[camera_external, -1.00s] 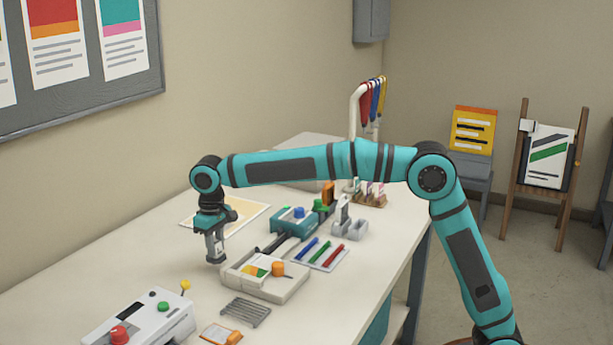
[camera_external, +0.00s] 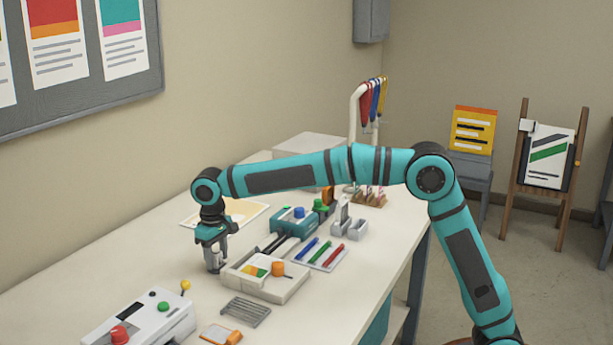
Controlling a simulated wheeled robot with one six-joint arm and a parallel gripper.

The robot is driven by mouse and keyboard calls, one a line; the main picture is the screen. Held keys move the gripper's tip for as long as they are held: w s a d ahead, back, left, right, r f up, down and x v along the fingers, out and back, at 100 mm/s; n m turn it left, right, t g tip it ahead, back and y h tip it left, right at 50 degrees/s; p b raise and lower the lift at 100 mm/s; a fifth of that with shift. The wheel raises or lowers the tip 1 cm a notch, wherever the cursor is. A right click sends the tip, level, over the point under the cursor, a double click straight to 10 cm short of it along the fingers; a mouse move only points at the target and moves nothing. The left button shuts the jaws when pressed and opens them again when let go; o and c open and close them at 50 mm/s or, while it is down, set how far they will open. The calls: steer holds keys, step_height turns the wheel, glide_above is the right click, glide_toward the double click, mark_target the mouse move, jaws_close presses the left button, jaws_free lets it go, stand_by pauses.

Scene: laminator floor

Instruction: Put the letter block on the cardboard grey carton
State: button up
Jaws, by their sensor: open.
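My gripper (camera_external: 214,268) points down at the table top, just left of the cream tray. Its fingers are open and their tips are at or close to the table. I cannot clearly make out the letter block; the fingers may hide it. A pale grey box (camera_external: 312,146), which looks like the cardboard grey carton, stands at the back of the table against the wall. My forearm passes in front of its lower part. My gripper is well to the front left of it.
The cream tray (camera_external: 290,292) with coloured pieces is right beside my gripper. A control box (camera_external: 146,318) with buttons stands in front. A teal device (camera_external: 294,222), a pen tray (camera_external: 320,262) and a paper sheet (camera_external: 252,213) lie behind. The table's left side is clear.

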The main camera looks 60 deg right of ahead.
mark_target(216, 252)
step_height(216, 252, up, 12)
steer(key=shift+r, duration=0.15)
stand_by(0.5)
